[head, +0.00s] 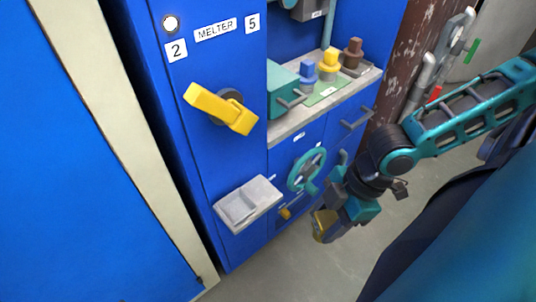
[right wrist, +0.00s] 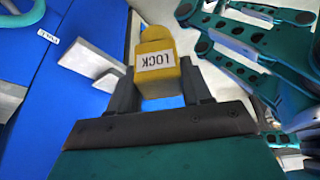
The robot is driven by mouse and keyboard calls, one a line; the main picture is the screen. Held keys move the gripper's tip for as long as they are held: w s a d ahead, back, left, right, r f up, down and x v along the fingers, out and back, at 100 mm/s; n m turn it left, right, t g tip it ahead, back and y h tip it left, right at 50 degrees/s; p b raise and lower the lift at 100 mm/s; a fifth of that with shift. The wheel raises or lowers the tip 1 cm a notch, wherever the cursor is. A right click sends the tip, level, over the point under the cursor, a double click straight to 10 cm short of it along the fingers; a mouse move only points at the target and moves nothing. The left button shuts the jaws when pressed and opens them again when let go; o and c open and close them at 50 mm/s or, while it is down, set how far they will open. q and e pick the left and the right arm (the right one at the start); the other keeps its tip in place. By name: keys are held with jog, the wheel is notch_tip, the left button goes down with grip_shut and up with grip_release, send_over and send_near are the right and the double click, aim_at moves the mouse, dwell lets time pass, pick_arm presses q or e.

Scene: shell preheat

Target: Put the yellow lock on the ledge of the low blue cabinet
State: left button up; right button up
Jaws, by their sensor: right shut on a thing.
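The yellow lock (head: 322,228) hangs low in the head view, held clear in front of the low blue cabinet (head: 298,150). My right gripper (head: 326,220) is shut on it. In the right wrist view, the lock (right wrist: 155,62) with its white LOCK label sits between both fingers of the right gripper (right wrist: 160,85). The cabinet's grey ledge (head: 287,128) is above and behind the gripper. It carries blue, yellow and brown peg-like pieces and a teal box. My left gripper is out of view.
A teal handwheel (head: 306,170) and a grey drawer handle (head: 357,118) stick out from the cabinet front. Left of it, the tall MELTER cabinet has a yellow lever (head: 221,108) and a pale tray (head: 248,203). Open grey floor (head: 300,265) lies below.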

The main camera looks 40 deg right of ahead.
jog(key=shift+w+d+r+n, duration=0.1)
jog(key=shift+w+d+n, duration=0.1)
jog(key=shift+n, duration=0.1)
jog(key=w+a+b, duration=0.2)
jog(key=w+b, duration=0.3)
jog(key=w, duration=1.4)
jog(key=f+b, duration=0.1)
jog(key=f, duration=0.3)
jog(key=f+b, duration=0.1)
jog(key=f, duration=0.1)
jog(key=shift+w+d+f+b, duration=0.15)
jog(key=shift+d+f+b, duration=0.1)
jog(key=shift+f+b, duration=0.05)
jog(key=shift+w+f, duration=0.2)
jog(key=shift+f, duration=0.05)
jog(key=shift+r, duration=0.1)
jog(key=o, duration=0.8)
